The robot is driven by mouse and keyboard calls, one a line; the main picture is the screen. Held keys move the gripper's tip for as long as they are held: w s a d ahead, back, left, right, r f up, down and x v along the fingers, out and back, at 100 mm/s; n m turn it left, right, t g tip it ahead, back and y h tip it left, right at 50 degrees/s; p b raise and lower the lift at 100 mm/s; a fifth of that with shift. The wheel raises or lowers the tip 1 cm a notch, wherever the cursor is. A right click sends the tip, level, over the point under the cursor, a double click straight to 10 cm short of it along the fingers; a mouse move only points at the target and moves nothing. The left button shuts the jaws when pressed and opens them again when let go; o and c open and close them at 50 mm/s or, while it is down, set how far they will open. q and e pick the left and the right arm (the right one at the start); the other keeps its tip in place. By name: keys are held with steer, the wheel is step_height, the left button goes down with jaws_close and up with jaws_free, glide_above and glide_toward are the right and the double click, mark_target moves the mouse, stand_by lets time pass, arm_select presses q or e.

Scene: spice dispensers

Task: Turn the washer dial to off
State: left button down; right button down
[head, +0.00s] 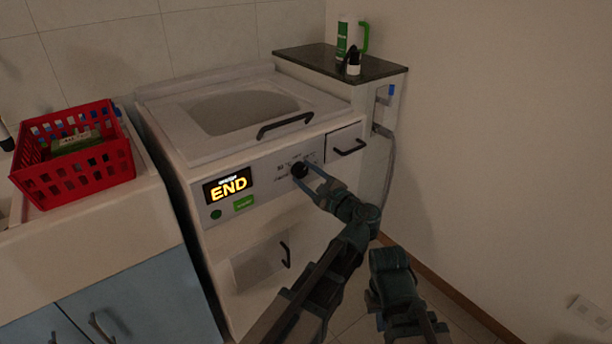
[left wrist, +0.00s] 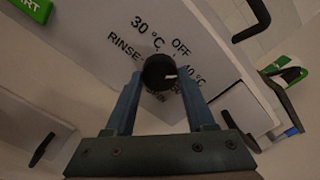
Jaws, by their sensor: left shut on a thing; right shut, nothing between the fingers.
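The round black washer dial (head: 300,170) is on the front panel of the white washer (head: 265,165). In the left wrist view the dial (left wrist: 158,71) has a white mark on its right side, pointing roughly towards the 40 °C label. The OFF label (left wrist: 181,47) is up and to the right of the dial, with 30 °C up and to the left and RINSE at the left. My left gripper (head: 309,176) is shut on the dial, with one blue finger on each side. Labels below the dial are partly hidden.
The lit display (head: 228,187) reads END, with a green START label (head: 244,203) below it. A lid handle, drawer handle (head: 349,149) and lower door handle surround the panel. A red basket (head: 75,160) stands left; bottles stand on the dark shelf (head: 385,69).

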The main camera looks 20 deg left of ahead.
arm_select(q)
steer(key=n, duration=0.4)
steer(key=shift+n, duration=2)
steer(key=shift+c, duration=1.2)
jaws_free()
